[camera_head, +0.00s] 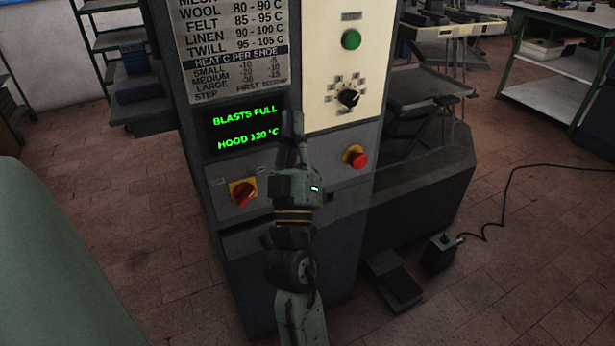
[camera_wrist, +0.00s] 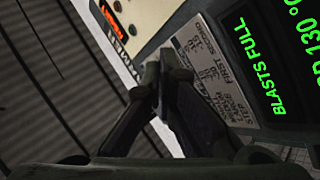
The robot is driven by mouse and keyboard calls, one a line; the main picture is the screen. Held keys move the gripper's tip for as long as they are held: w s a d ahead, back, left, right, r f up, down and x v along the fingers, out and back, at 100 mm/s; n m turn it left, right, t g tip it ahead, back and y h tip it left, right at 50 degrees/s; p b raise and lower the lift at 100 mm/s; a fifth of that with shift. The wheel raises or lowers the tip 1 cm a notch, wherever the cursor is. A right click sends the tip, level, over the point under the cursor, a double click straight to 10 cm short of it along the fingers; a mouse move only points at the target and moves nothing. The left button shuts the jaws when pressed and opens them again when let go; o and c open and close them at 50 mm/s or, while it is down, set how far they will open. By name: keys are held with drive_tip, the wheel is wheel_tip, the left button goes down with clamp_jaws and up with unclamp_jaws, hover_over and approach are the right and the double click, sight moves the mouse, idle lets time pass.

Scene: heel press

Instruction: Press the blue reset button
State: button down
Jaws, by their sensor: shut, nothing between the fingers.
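No blue button can be made out in either view. The machine's control panel (camera_head: 330,165) stands in front of me. It has a green button (camera_head: 351,39), a black rotary dial (camera_head: 348,97), a red mushroom button on a yellow base (camera_head: 356,156) and a red rotary switch on a yellow plate (camera_head: 243,191). My gripper (camera_head: 292,122) points up in front of the panel, just right of the display (camera_head: 244,128). In the wrist view, my gripper (camera_wrist: 164,76) has its fingertips together and empty. It hides part of the panel; I cannot tell whether it touches it.
The display reads "BLASTS FULL" and "HOOD 130 °C", below a printed temperature chart (camera_head: 228,45). A foot pedal (camera_head: 394,281) and a cabled box (camera_head: 440,252) lie on the tiled floor. Shelves stand at left, a table (camera_head: 570,66) at right. An orange-red label (camera_wrist: 110,14) shows in the wrist view.

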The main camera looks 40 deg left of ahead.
drive_tip(key=w+d+f+n+h, duration=0.2)
drive_tip(key=f+h, duration=0.1)
drive_tip(key=f, duration=0.7)
drive_tip(key=w+d+f+n+h+b, duration=0.1)
drive_tip(key=w+d+f+n+h, duration=0.1)
drive_tip(key=f, duration=0.9)
drive_tip(key=shift+w+d+n+h, duration=0.3)
drive_tip(key=shift+w+d+h, duration=0.2)
drive_tip(key=shift+w, duration=0.15)
drive_tip(key=w+a, duration=0.3)
drive_tip(key=a, duration=0.5)
drive_tip(key=shift+w+p, duration=0.15)
drive_tip(key=shift+p, duration=0.15)
drive_tip(key=shift+a, duration=0.2)
drive_tip(key=shift+w+a+b, duration=0.2)
drive_tip(key=shift+a+b, duration=0.05)
drive_tip(key=shift+b, duration=0.05)
